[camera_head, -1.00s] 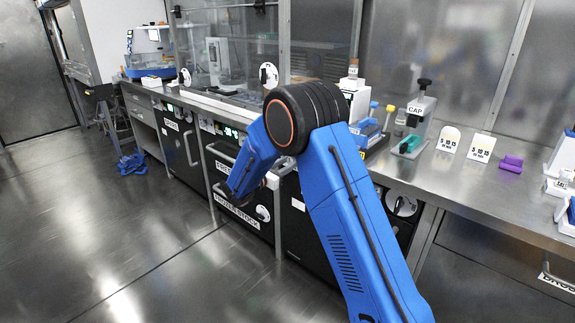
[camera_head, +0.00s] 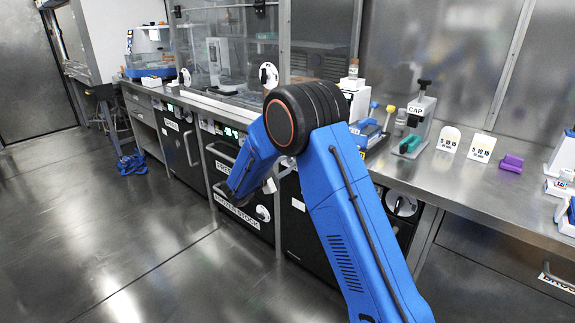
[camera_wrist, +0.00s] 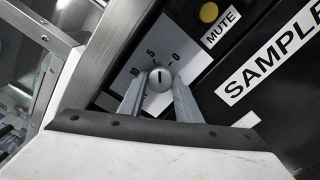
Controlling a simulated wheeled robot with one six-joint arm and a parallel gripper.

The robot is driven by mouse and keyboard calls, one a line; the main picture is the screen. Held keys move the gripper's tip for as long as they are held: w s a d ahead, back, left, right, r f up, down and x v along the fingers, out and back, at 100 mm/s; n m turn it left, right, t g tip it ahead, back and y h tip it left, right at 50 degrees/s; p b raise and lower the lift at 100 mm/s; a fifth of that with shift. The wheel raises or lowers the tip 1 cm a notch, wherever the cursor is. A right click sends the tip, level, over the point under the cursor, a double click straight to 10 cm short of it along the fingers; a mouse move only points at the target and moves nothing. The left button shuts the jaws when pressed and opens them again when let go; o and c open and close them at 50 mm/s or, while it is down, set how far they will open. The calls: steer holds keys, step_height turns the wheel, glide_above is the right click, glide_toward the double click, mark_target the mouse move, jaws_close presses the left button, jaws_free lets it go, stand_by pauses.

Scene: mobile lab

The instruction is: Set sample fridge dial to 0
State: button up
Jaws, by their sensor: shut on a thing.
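The dial (camera_wrist: 160,78) is a small round grey knob with a short dark mark on its face, in the wrist view. Its white scale plate (camera_wrist: 127,82) carries the marks 10, 5 and 0, with 0 on the right. The mark on the knob runs roughly up and down in the picture; which number it points to is hard to tell. My gripper (camera_wrist: 160,92) is shut on the dial, one finger on either side. A label reading SAMPLE (camera_wrist: 265,65) is on the dark panel to the right. In the head view my arm hides the dial and the fingertips.
A yellow button (camera_wrist: 209,12) with a MUTE label (camera_wrist: 221,28) is just up and right of the dial. A metal frame post (camera_wrist: 105,50) stands close on the left. Black fridge doors (camera_head: 180,145) line the bench front.

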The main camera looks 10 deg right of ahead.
steer(key=shift+s+f+m, duration=0.1)
steer(key=shift+m, duration=4.1)
steer(key=o, duration=1.1)
steer(key=shift+c, duration=0.2)
steer(key=v, duration=1.7)
steer(key=shift+a, duration=0.15)
steer(key=shift+s, duration=0.1)
